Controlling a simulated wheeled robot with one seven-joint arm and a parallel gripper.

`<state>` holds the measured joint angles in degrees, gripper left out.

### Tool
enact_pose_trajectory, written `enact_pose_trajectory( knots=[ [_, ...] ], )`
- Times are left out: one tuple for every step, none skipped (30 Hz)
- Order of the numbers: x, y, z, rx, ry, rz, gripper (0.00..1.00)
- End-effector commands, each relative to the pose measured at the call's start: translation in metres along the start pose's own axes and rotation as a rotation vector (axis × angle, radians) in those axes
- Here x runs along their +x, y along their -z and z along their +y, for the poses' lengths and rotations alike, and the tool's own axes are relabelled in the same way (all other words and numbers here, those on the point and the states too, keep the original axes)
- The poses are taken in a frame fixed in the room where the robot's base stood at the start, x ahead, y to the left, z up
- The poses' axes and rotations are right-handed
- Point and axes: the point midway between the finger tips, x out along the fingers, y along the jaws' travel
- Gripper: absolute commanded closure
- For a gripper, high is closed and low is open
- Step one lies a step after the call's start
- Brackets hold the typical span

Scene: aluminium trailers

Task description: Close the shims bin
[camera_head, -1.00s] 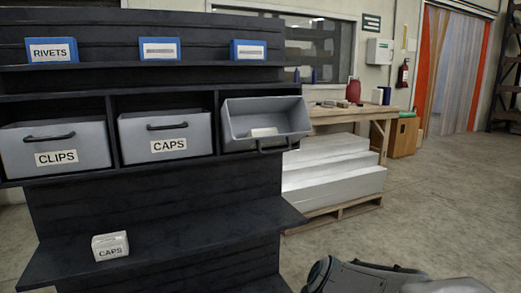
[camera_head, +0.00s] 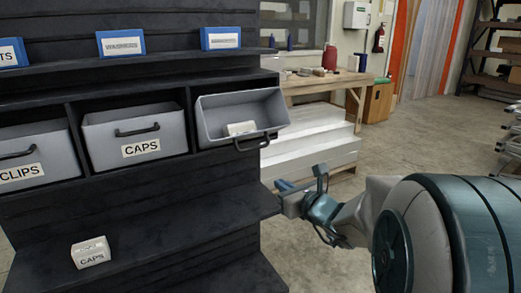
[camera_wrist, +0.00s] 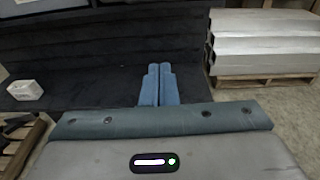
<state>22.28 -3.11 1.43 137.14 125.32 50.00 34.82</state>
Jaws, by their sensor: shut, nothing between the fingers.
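The rightmost grey bin (camera_head: 225,131) is tilted out of the black shelf, open at the top. A small whitish box lies inside it, and its dark handle (camera_head: 252,144) hangs on the lowered front. No label on this bin is readable, so I cannot read "shims" on it. My gripper (camera_head: 281,186) is below and to the right of the bin, apart from it, near the right end of the lower shelf board. In the wrist view its two blue fingers (camera_wrist: 159,84) are together with nothing between them. The bin is not clearly seen there.
The closed CAPS bin (camera_head: 136,136) and CLIPS bin (camera_head: 30,160) sit to the left. A small CAPS box (camera_head: 91,252) stands on the lower shelf (camera_head: 160,243). Behind are a wooden workbench (camera_head: 325,82) and stacked pale blocks (camera_head: 310,147). Floor is open at right.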

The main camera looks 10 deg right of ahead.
Motion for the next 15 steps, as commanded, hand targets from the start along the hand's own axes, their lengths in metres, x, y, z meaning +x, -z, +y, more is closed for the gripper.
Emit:
enact_pose_trajectory(
  knots=[
    [0.001,-0.003,-0.002,0.017,0.01,-0.007,1.0],
    [0.002,-0.003,-0.002,0.024,0.014,-0.01,1.0],
    [0.004,-0.003,-0.002,0.029,0.014,-0.012,1.0],
    [0.007,-0.003,-0.001,0.031,0.013,-0.013,1.0],
    [0.01,-0.003,0.0,0.031,0.011,-0.013,1.0],
    [0.015,-0.002,0.002,0.031,0.008,-0.013,1.0],
    [0.02,-0.002,0.003,0.031,0.005,-0.013,1.0],
    [0.025,-0.002,0.004,0.03,0.002,-0.012,1.0],
    [0.033,-0.002,0.005,0.03,0.0,-0.012,1.0],
    [0.039,-0.002,0.005,0.029,-0.001,-0.013,1.0],
    [0.046,-0.002,0.006,0.028,-0.002,-0.012,1.0],
    [0.055,-0.001,0.006,0.029,-0.002,-0.012,1.0],
    [0.061,-0.002,0.006,0.029,-0.002,-0.013,1.0],
    [0.068,-0.002,0.006,0.029,-0.003,-0.012,1.0],
    [0.077,-0.002,0.006,0.028,-0.003,-0.012,1.0]
  ],
)
